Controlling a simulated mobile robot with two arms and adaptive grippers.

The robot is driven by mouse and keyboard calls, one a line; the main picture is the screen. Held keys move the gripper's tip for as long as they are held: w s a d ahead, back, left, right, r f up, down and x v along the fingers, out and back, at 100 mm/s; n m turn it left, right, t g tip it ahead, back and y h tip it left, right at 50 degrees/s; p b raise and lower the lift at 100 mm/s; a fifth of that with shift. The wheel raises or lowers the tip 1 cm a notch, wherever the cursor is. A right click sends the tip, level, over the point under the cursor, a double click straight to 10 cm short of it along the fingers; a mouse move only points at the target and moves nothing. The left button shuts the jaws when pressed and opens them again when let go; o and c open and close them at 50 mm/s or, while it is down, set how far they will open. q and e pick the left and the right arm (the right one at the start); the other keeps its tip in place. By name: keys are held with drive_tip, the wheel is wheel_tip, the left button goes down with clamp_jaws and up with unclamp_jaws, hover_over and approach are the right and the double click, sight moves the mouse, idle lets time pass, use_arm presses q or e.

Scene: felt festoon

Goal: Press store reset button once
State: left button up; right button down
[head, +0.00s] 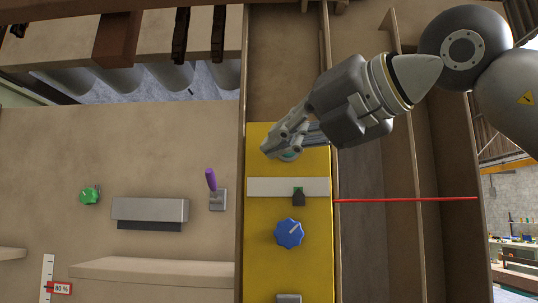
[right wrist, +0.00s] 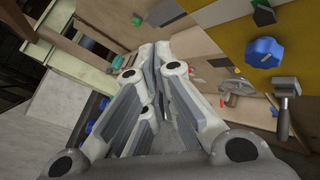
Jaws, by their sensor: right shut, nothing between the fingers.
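The yellow panel (head: 262,262) stands in the middle of the head view. A small teal part (head: 290,155), likely the button, shows on its upper section, mostly hidden behind my right gripper (head: 270,152). My left gripper is not in view.
Below the gripper are a white strip with a dark slider (head: 298,198) and a blue knob (head: 289,233). To the left are a purple-handled lever (head: 212,182), a grey box (head: 150,209) and a green knob (head: 89,195). A red line (head: 405,200) runs right from the panel.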

use_arm(q)
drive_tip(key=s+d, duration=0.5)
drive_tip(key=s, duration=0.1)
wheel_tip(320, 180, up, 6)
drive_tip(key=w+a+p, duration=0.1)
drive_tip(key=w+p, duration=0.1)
drive_tip(key=p, duration=0.3)
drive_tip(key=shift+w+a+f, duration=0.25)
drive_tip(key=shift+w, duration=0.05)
use_arm(e)
drive_tip(key=w+d, duration=0.1)
drive_tip(key=w, duration=0.6)
drive_tip(key=shift+w+d+r, duration=0.15)
drive_tip(key=shift+w+r, duration=0.05)
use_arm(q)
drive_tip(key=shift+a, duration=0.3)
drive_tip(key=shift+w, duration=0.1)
use_arm(e)
drive_tip(key=shift+w, duration=0.25)
